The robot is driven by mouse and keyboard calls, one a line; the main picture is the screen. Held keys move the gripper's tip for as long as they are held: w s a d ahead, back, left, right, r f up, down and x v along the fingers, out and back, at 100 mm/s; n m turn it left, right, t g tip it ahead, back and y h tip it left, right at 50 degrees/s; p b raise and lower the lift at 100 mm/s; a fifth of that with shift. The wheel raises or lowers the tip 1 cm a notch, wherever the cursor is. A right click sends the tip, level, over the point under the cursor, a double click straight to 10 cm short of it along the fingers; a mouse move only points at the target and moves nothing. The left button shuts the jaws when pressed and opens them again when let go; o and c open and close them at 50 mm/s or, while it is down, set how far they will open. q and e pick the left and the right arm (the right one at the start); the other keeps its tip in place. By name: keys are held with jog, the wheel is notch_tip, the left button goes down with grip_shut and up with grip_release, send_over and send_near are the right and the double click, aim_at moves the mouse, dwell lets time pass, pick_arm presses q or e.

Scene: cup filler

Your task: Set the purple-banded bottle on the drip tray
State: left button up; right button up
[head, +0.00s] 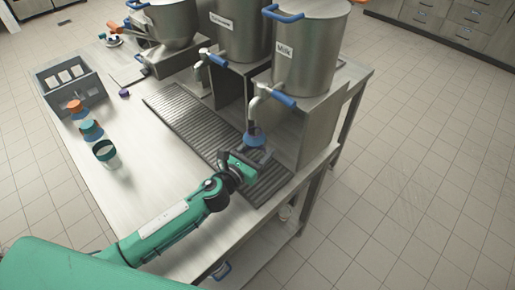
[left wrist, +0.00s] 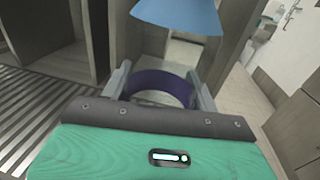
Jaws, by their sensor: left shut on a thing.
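My left gripper (head: 256,158) is over the near right end of the ribbed drip tray (head: 190,120), below the blue nozzle cone (head: 254,139) of the Milk dispenser. In the left wrist view its fingers (left wrist: 160,90) are shut on the purple-banded bottle, whose dark purple band (left wrist: 158,86) shows between them. The blue cone also shows (left wrist: 180,14) just above and beyond the band. The bottle's lower part is hidden by the gripper, so I cannot tell whether it touches the tray. The tray's slats also show in the left wrist view (left wrist: 25,110).
The steel Milk tank (head: 310,50) stands on its stand behind the gripper, other tanks to its left. A small purple piece (head: 124,93) lies on the table. Several containers, including a green-banded cup (head: 107,155), line the left side near a grey divided box (head: 72,85).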

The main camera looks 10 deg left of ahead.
pick_arm(q)
jog(key=shift+s, duration=0.1)
jog(key=shift+f, duration=0.1)
jog(key=shift+f, duration=0.2)
jog(key=o, duration=1)
jog(key=shift+r, duration=0.1)
jog(key=shift+o, duration=0.2)
jog(key=shift+a+r, duration=0.1)
jog(key=shift+r, duration=0.05)
jog(key=b+v, duration=0.2)
jog(key=v, duration=0.8)
jog(key=shift+s+b, duration=0.1)
jog(key=shift+b, duration=0.2)
jog(key=shift+v, duration=0.9)
